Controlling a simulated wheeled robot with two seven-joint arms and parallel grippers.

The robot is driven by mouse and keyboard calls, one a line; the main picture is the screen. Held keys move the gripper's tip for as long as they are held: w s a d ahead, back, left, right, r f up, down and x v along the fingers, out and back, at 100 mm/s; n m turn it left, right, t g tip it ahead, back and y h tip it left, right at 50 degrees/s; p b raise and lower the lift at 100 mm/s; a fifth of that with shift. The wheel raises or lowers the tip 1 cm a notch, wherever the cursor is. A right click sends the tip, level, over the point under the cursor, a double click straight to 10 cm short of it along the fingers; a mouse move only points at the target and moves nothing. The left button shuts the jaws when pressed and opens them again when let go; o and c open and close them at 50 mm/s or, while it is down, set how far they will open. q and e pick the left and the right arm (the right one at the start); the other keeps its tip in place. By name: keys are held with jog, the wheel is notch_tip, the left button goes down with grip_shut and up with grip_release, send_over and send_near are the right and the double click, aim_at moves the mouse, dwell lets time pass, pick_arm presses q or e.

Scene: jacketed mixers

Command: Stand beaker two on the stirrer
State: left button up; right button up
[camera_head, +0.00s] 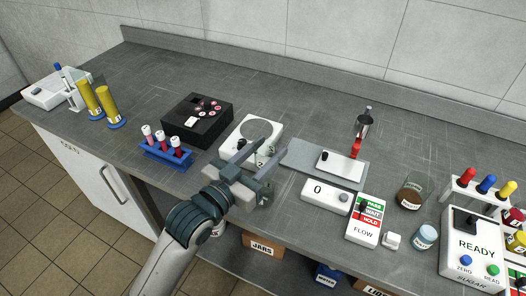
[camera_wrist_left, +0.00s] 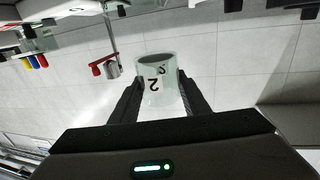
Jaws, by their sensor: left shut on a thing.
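Beaker two (camera_wrist_left: 157,85) is a clear, pale vessel marked with a 2. In the left wrist view it sits between the fingers of my left gripper (camera_head: 268,150), which is shut on it. The stirrer (camera_head: 244,124) is a white unit with a round grey plate, on the bench in the middle of the head view. My right gripper is not in view.
A black box with buttons (camera_head: 190,108) and a blue tube rack (camera_head: 163,155) stand left of the stirrer.

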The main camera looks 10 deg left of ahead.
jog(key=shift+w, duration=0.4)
pick_arm(q)
jog(key=shift+w+a+r+n+t+y, duration=0.1)
jog(key=shift+a+n+t+y, duration=0.2)
jog(key=shift+a, duration=0.3)
jog(key=s+a+f+n+t+y, duration=0.1)
jog(key=a+n+y, duration=0.4)
jog(key=a, duration=0.9)
jog(key=t+y, duration=0.1)
jog(key=y, duration=0.2)
jog(key=shift+a+n+y, duration=0.2)
jog(key=shift+n+y, duration=0.1)
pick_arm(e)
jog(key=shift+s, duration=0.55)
pick_arm(q)
jog(key=shift+s+f, duration=0.1)
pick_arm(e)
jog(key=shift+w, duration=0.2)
